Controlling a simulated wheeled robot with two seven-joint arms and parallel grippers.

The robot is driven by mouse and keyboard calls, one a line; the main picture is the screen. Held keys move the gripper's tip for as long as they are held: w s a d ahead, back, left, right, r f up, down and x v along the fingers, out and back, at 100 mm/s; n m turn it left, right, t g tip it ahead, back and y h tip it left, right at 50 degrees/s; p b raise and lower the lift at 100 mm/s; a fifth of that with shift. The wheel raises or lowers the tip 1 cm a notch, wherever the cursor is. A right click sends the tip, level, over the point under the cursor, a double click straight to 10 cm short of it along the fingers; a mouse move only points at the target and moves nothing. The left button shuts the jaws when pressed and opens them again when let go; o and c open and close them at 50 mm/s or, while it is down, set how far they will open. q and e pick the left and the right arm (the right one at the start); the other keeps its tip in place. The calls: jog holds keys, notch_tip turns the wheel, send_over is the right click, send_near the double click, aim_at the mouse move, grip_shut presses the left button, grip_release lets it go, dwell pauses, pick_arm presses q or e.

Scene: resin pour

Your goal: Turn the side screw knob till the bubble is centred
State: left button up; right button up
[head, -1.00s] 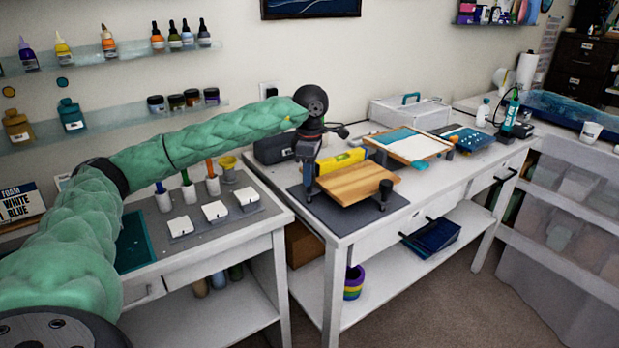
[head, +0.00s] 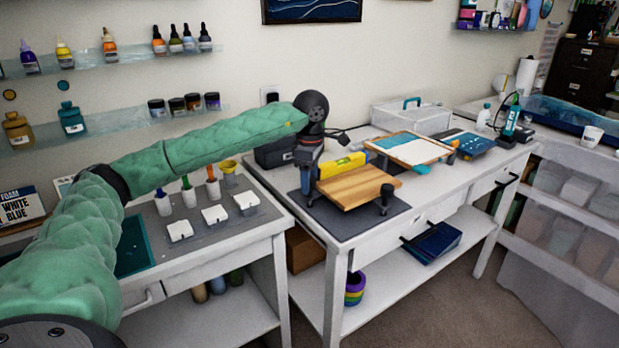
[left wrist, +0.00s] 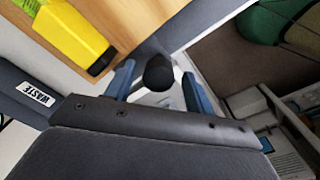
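A wooden board (head: 360,185) stands on short legs on a dark mat (head: 330,213). A yellow level (head: 343,165) lies along the board's back left part; it also shows in the left wrist view (left wrist: 62,38). I cannot make out its bubble. A black screw knob (left wrist: 159,73) shows beside the board in the left wrist view. My left gripper (head: 308,188) is at the board's left side, pointing down. In the left wrist view its blue fingers (left wrist: 158,88) are apart on either side of the knob, with gaps showing. My right gripper is out of view.
Another dark knob (head: 387,191) stands at the board's front right corner. A dark box (head: 275,153) labelled WASTE in the wrist view sits behind my left gripper. A framed white-and-teal panel (head: 411,149) lies to the right. The mat's front strip is clear.

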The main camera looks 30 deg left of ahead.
pick_arm(q)
jog(key=shift+r, duration=0.2)
jog(key=shift+r, duration=0.3)
notch_tip(320, 180, up, 6)
jog(key=shift+d+f+b, duration=0.1)
jog(key=shift+d+b, duration=0.05)
jog(key=shift+b, duration=0.35)
jog(key=shift+r, duration=0.55)
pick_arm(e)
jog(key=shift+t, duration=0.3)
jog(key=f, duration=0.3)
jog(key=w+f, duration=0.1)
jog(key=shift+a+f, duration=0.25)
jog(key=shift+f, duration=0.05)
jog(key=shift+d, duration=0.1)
